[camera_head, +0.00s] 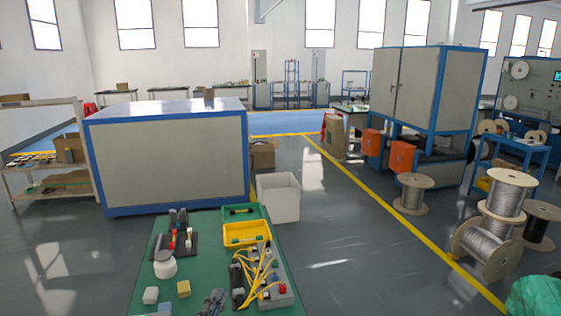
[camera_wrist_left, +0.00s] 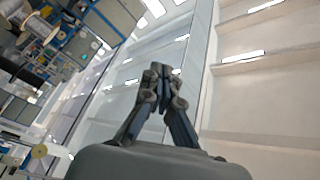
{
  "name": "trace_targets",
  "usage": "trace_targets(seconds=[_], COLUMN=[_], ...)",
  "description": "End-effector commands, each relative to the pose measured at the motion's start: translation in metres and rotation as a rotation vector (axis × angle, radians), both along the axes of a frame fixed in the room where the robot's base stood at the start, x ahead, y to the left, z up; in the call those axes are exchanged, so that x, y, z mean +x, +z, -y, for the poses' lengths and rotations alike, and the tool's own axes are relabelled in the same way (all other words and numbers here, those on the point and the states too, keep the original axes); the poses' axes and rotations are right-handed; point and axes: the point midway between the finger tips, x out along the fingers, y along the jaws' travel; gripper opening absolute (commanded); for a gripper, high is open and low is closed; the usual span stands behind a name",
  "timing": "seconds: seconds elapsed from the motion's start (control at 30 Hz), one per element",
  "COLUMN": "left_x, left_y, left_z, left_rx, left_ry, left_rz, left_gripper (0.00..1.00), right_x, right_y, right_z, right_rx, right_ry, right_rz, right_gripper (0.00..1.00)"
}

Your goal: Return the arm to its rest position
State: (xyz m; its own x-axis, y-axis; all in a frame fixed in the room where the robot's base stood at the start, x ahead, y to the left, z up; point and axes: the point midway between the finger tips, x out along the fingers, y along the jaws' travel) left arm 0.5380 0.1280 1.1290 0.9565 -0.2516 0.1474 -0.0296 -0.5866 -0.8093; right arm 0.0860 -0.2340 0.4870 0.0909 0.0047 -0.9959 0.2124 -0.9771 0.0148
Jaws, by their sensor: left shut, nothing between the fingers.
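My left gripper (camera_head: 214,301) shows as a dark grey shape at the bottom edge of the head view, in front of the green table (camera_head: 212,238). In the left wrist view, my left gripper (camera_wrist_left: 163,76) is shut with its fingertips together and nothing between them. It points up, with the white wall and roof behind it and no object near the fingers. Most of the left arm is out of frame. My right gripper is in neither view.
The table holds a yellow tray (camera_head: 246,233), a green tray (camera_head: 241,212), a grey block with yellow cables (camera_head: 279,288), a white round jar (camera_head: 165,266) and small blocks. A white bin (camera_head: 278,197) stands behind it. Cable spools (camera_head: 483,249) stand on the floor at right.

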Motion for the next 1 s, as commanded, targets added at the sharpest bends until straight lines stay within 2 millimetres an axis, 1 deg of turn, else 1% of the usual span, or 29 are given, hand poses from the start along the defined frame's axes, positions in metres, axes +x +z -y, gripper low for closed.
trace_targets(seconds=[0.03, 0.07, 0.1, 0.13, 0.17, 0.2, 0.27, 0.3, 0.33, 0.4, 0.47, 0.5, 0.57, 0.6, 0.77, 0.8, 0.83, 0.97, 1.0], left_x=[-0.009, -0.014, -0.025, -0.035, -0.046, -0.063, -0.091, -0.108, -0.121, -0.149, -0.172, -0.186, -0.207, -0.221, -0.274, -0.268, -0.265, -0.258, -0.256], left_y=[-0.022, -0.036, -0.056, -0.072, -0.088, -0.109, -0.136, -0.15, -0.16, -0.178, -0.19, -0.196, -0.204, -0.208, -0.218, -0.232, -0.24, -0.275, -0.287], left_z=[-0.021, -0.033, -0.048, -0.058, -0.066, -0.076, -0.084, -0.087, -0.089, -0.09, -0.089, -0.088, -0.086, -0.085, -0.076, -0.076, -0.076, -0.075, -0.075], left_rx=[-0.093, -0.144, -0.206, -0.249, -0.288, -0.337, -0.396, -0.426, -0.445, -0.479, -0.503, -0.517, -0.534, -0.543, -0.572, -0.567, -0.565, -0.558, -0.556], left_ry=[0.093, 0.146, 0.216, 0.264, 0.311, 0.367, 0.435, 0.471, 0.494, 0.536, 0.563, 0.578, 0.599, 0.611, 0.643, 0.644, 0.645, 0.649, 0.65], left_rz=[-0.12, -0.192, -0.294, -0.372, -0.453, -0.557, -0.703, -0.788, -0.848, -0.97, -1.062, -1.121, -1.203, -1.256, -1.455, -1.454, -1.455, -1.465, -1.469], left_gripper=[0.0, 0.0, 0.0, 0.0, 0.0, 0.0, 0.0, 0.0, 0.0, 0.0, 0.0, 0.0, 0.0, 0.0, 0.0, 0.0, 0.0, 0.0, 0.0], right_x=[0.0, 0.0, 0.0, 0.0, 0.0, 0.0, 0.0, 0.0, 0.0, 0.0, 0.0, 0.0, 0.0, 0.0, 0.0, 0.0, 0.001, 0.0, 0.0], right_y=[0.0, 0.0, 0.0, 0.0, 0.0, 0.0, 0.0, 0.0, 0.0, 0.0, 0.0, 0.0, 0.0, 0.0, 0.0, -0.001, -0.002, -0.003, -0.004], right_z=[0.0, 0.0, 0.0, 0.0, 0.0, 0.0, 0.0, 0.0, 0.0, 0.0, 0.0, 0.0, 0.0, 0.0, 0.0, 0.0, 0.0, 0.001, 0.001], right_rx=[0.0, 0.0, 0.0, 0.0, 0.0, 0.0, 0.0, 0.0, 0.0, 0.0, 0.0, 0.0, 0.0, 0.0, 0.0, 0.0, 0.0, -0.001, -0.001], right_ry=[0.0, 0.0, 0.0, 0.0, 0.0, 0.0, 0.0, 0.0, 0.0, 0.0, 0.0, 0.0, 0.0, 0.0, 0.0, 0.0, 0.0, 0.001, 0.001], right_rz=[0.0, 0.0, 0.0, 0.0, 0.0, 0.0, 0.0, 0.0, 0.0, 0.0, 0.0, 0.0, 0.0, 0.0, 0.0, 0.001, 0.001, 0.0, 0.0], right_gripper=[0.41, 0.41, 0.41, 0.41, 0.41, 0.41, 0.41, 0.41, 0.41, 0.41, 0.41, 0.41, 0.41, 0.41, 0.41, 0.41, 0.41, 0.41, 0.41])
